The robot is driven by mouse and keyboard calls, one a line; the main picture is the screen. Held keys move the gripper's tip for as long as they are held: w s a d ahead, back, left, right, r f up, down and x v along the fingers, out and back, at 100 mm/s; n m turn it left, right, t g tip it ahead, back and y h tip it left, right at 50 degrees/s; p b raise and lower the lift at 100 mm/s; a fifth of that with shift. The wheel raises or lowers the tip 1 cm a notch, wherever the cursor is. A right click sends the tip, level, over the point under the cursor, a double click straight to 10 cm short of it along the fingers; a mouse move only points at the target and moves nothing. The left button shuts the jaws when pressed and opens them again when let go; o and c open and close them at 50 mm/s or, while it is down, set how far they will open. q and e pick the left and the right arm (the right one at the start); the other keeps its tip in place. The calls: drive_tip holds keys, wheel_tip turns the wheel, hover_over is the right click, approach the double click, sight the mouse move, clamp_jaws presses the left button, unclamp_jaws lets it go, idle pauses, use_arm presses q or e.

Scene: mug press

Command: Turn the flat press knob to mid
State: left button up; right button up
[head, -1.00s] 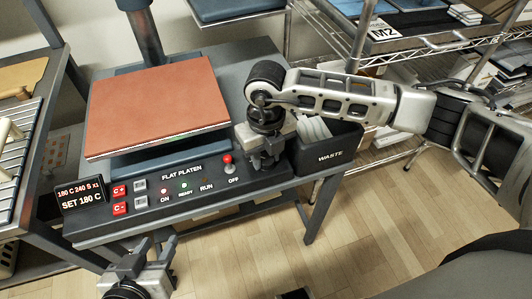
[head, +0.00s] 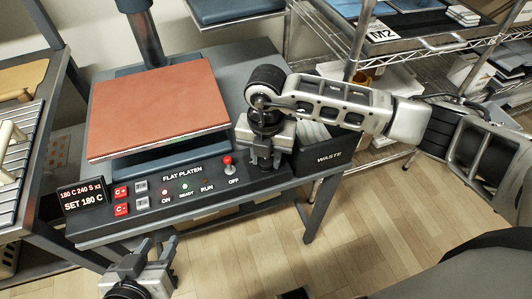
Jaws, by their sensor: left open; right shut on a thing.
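The flat press has a control panel (head: 180,190) marked FLAT PLATEN along its front edge. My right gripper (head: 263,163) points down at the panel's right end, right of the red-tipped OFF lever (head: 228,162). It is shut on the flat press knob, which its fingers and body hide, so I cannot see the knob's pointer. The press display (head: 83,196) reads SET 180 C, with 180 C 240 S x2 above. My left gripper (head: 152,250) is open and empty, low in front of the panel's front edge.
The reddish-brown platen (head: 160,107) lies above the panel. A dark WASTE bin (head: 328,160) stands right of my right gripper. A rack (head: 20,150) stands at left, wire shelving (head: 430,40) at back right.

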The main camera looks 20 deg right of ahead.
drive_tip(key=shift+r+m, duration=0.1)
drive_tip(key=shift+m, duration=0.5)
drive_tip(key=o, duration=1)
wheel_tip(320, 180, up, 16)
drive_tip(key=shift+f+p, duration=0.1)
drive_tip(key=shift+p, duration=0.2)
